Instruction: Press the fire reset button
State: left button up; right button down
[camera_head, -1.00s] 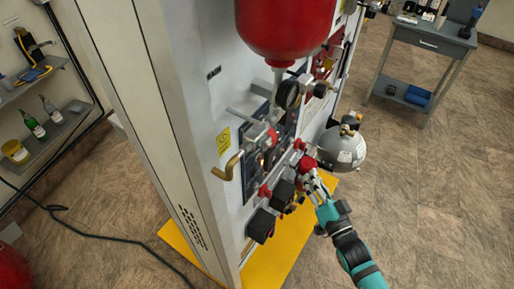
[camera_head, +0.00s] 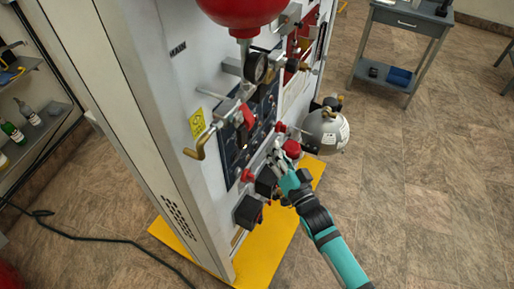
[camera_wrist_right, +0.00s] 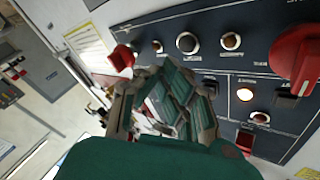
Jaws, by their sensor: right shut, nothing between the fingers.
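The dark control panel (camera_head: 254,128) is on the front of the white trainer cabinet. In the right wrist view the panel (camera_wrist_right: 215,65) carries several small round buttons with labels too small to read, so I cannot tell which is the fire reset button. One round button (camera_wrist_right: 244,94) glows, and another (camera_wrist_right: 231,41) sits above it. My right gripper (camera_head: 278,150) is shut and empty, near the panel's lower right edge. In the wrist view its fingers (camera_wrist_right: 165,95) cover part of the panel; contact cannot be told. My left gripper is out of view.
A large red knob (camera_wrist_right: 297,58) and a smaller red knob (camera_wrist_right: 122,56) stick out of the panel. A brass handle (camera_head: 197,148), black boxes (camera_head: 248,212), a gauge (camera_head: 255,67) and a grey sphere (camera_head: 326,131) project around it.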

jog(key=shift+w+a, duration=0.4)
jog(key=shift+a, duration=0.2)
jog(key=shift+w+a, duration=0.1)
jog(key=shift+a, duration=0.05)
dwell(1.0)
jog(key=shift+w+a, duration=0.15)
jog(key=shift+a, duration=0.1)
jog(key=shift+w+a, duration=0.2)
jog(key=shift+a, duration=0.1)
dwell(0.7)
jog(key=shift+s+d, duration=0.1)
dwell(0.3)
jog(key=shift+s+d, duration=0.35)
jog(key=shift+d, duration=0.2)
